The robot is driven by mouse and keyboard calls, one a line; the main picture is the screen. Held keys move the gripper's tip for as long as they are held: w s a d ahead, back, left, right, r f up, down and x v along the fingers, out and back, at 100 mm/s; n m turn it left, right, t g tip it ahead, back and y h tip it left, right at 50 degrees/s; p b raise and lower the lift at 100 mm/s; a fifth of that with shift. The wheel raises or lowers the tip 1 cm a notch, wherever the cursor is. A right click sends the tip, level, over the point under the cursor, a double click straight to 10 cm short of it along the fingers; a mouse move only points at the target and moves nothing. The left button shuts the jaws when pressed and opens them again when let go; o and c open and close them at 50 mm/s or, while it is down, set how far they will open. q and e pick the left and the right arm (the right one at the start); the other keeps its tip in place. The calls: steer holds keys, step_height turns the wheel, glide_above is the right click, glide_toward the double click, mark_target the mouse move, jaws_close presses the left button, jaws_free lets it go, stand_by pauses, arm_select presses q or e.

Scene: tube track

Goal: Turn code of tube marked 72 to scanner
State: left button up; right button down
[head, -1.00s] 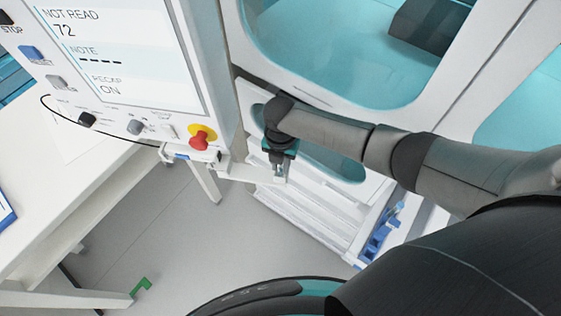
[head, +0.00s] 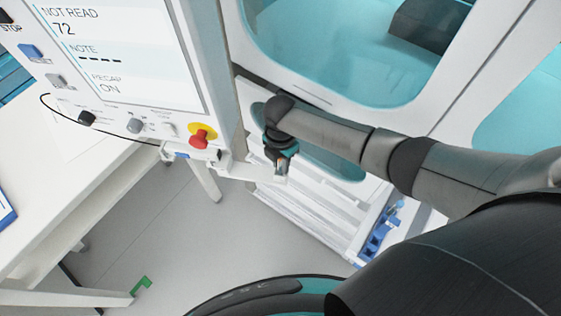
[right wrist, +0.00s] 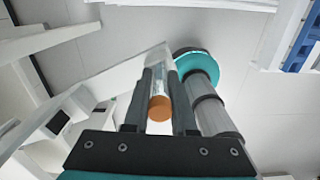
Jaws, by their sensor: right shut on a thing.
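My right gripper (head: 281,168) is beside the white ledge under the panel in the head view. In the right wrist view, its two dark fingers (right wrist: 160,78) are shut on a clear tube with an orange end (right wrist: 159,108). The orange end faces the wrist camera. I see no number or code on the tube. The display (head: 120,50) reads NOT READ, 72, with dashes under NOTE and RECAP ON. A small white unit with a blue part (head: 182,154) sits below the panel; I cannot tell whether it is the scanner. My left gripper is not in view.
A red stop knob on yellow (head: 202,136) juts from the panel close to my right gripper. A white cabinet with teal windows (head: 335,95) stands behind my arm. A blue rack (head: 378,238) is at lower right. A white table (head: 60,215) is at left.

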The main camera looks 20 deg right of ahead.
steer(key=shift+m, duration=0.6)
steer(key=shift+f, duration=0.2)
steer(key=c, duration=0.7)
jaws_free()
steer(key=shift+o, duration=0.2)
step_height(320, 180, up, 15)
steer(key=shift+r, duration=0.15)
